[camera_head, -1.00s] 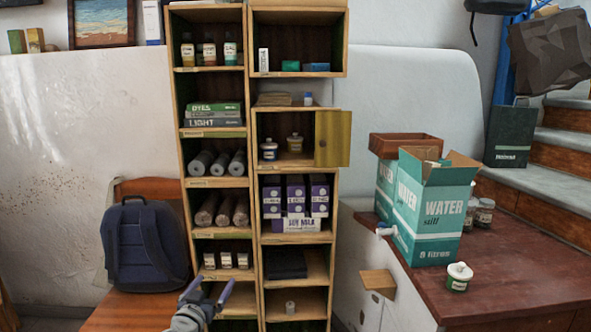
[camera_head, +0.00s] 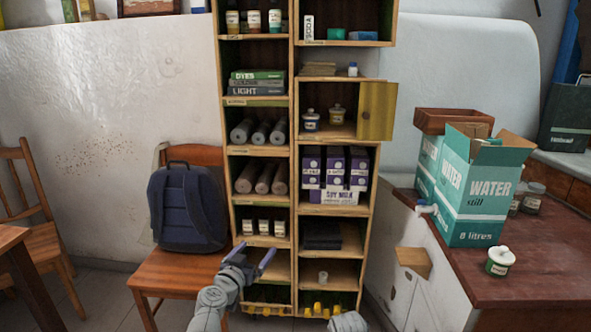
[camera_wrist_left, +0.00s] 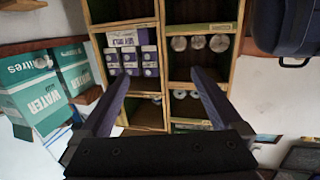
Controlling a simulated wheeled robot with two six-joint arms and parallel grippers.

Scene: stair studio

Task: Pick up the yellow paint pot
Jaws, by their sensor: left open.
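A small pot with a yellowish-tan lid and label (camera_head: 337,115), which looks like the yellow paint pot, stands upright in a right-column shelf compartment. A yellow-ochre door (camera_head: 376,111) stands open on the compartment's right side. My left gripper (camera_head: 256,254) is open and empty, well below and left of the pots, in front of the lower shelves. Its two fingers also show apart in the left wrist view (camera_wrist_left: 162,82), where I cannot make out the pot.
A green-labelled pot (camera_head: 500,262) and water boxes (camera_head: 482,190) stand on the red-brown counter (camera_head: 535,285) at right. A chair with a backpack (camera_head: 187,208) stands left of the shelf. Purple boxes (camera_head: 335,165) fill the compartment below the pots. Yellow items (camera_head: 320,309) sit at the shelf bottom.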

